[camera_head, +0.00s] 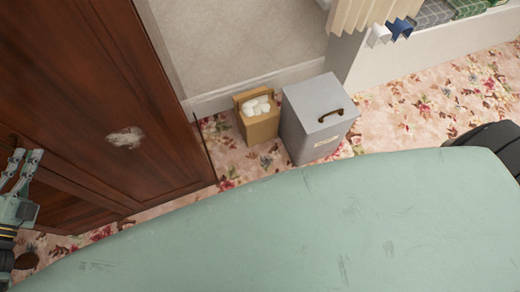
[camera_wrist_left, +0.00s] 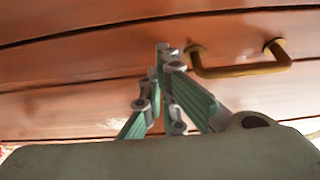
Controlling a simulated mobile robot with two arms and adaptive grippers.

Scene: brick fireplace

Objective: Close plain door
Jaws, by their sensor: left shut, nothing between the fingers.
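The plain door (camera_head: 110,110) is a dark reddish-brown wooden panel with a pale worn patch, at the left of the head view. I cannot tell how far it stands open. My left gripper (camera_head: 27,158) is at the left edge, in front of the dark wood. In the left wrist view my left gripper (camera_wrist_left: 165,50) is shut and empty, its fingertips close to the wood (camera_wrist_left: 100,65). I cannot tell whether they touch it. A brass handle (camera_wrist_left: 240,68) is just right of the fingertips, outside the fingers. My right gripper is not in view.
A grey lidded box (camera_head: 312,105) with a dark handle and a cardboard box (camera_head: 260,122) of white round items stand by the wall right of the door. Floral carpet (camera_head: 410,115) is clear farther right. My large green body covers the lower view.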

